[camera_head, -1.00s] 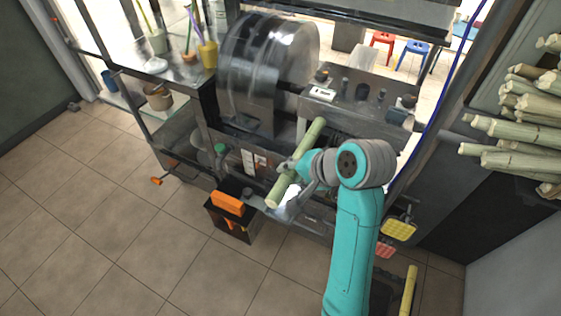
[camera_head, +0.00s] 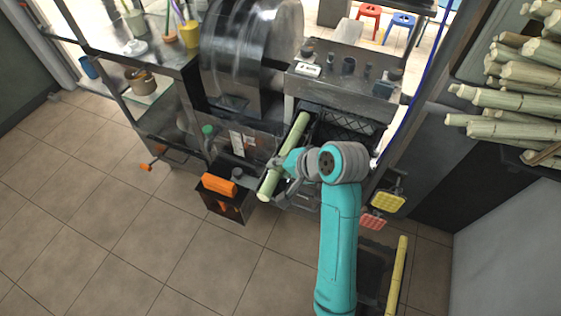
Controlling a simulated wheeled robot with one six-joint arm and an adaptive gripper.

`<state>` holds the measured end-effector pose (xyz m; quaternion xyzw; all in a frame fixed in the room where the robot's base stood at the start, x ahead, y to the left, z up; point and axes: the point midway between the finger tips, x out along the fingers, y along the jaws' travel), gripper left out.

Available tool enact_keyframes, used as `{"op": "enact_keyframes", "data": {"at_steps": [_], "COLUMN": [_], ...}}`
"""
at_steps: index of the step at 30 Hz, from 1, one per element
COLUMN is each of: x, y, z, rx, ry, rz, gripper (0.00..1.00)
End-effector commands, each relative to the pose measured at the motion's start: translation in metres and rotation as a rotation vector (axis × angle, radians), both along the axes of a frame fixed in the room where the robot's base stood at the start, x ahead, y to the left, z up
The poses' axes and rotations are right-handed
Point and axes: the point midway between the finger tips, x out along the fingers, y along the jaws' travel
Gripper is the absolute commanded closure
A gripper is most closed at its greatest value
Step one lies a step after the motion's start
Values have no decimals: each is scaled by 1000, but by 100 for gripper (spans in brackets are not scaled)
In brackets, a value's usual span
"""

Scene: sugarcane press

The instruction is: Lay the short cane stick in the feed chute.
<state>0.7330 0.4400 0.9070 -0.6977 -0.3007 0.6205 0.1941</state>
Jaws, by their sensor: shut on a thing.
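The short cane stick (camera_head: 270,183) is pale green and is held slanted, its far end up and to the right, its near end toward the floor side. My gripper (camera_head: 284,165) is shut around it near the middle; the fingertips are partly hidden by the stick and my wrist. The feed chute appears to be the dark opening (camera_head: 345,131) in the front of the press, below its metal top. The stick's far end overlaps the left part of this opening in the picture. I cannot tell whether it touches the chute.
A black box with an orange item (camera_head: 219,186) stands left of the stick. Yellow (camera_head: 388,201) and red pads sit right of my arm. A rack of many canes (camera_head: 510,100) is at the right.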

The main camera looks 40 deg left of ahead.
Motion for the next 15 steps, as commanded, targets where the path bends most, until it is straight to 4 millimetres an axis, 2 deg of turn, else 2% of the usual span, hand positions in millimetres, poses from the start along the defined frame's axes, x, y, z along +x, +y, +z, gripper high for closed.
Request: {"op": "enact_keyframes", "data": {"at_steps": [14,15], "x": [0,0], "y": [0,0], "z": [-6,-6], "rx": [1,1], "ry": [-2,-2], "rz": [0,0], "gripper": [100,61]}}
